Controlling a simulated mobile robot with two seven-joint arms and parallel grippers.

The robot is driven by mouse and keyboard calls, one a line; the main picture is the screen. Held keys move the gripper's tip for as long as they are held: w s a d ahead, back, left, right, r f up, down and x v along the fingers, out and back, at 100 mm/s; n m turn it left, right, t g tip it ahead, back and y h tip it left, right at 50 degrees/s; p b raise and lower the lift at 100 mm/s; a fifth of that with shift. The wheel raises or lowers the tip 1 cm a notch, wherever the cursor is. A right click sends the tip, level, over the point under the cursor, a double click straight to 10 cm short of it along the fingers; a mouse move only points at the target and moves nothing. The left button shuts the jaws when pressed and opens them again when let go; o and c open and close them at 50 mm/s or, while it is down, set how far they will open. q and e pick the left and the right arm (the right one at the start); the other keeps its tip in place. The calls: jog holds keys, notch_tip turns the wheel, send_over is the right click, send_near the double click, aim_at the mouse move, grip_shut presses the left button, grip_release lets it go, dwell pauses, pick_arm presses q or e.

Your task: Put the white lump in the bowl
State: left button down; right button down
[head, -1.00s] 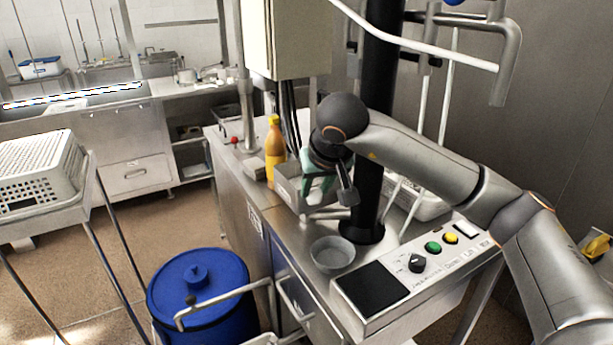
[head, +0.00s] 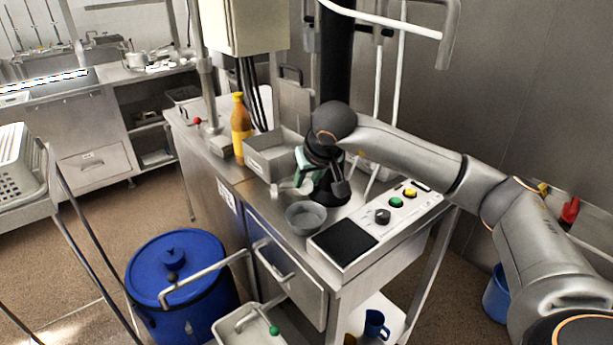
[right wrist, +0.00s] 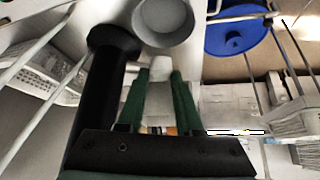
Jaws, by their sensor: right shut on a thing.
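The white lump (right wrist: 160,68) is held between the green fingertips of my right gripper (right wrist: 160,78) in the right wrist view. In the head view the right gripper (head: 303,178) is low over the metal cart, with a pale piece at its fingers, partly hidden by the wrist. The grey bowl (head: 306,218) stands upright on the cart top, just in front of the gripper. The bowl also shows in the right wrist view (right wrist: 163,20), beyond the fingertips, and looks empty. The lump appears beside the bowl, not inside it. My left gripper is out of view.
A metal bin (head: 272,160) and a yellow bottle (head: 241,130) stand behind the gripper. A control panel (head: 382,228) lies right of the bowl. A black post (head: 335,60) rises close behind the gripper. A blue barrel (head: 180,290) stands on the floor at left.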

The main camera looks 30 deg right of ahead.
jog(key=b, duration=0.7)
send_near(303, 218)
jog(key=x, duration=0.5)
jog(key=shift+s, duration=0.1)
jog(key=shift+c, duration=2.4)
grip_release()
jog(key=shift+r, duration=0.1)
notch_tip(303, 218, up, 7)
jog(key=p, duration=0.6)
jog(key=shift+r, duration=0.1)
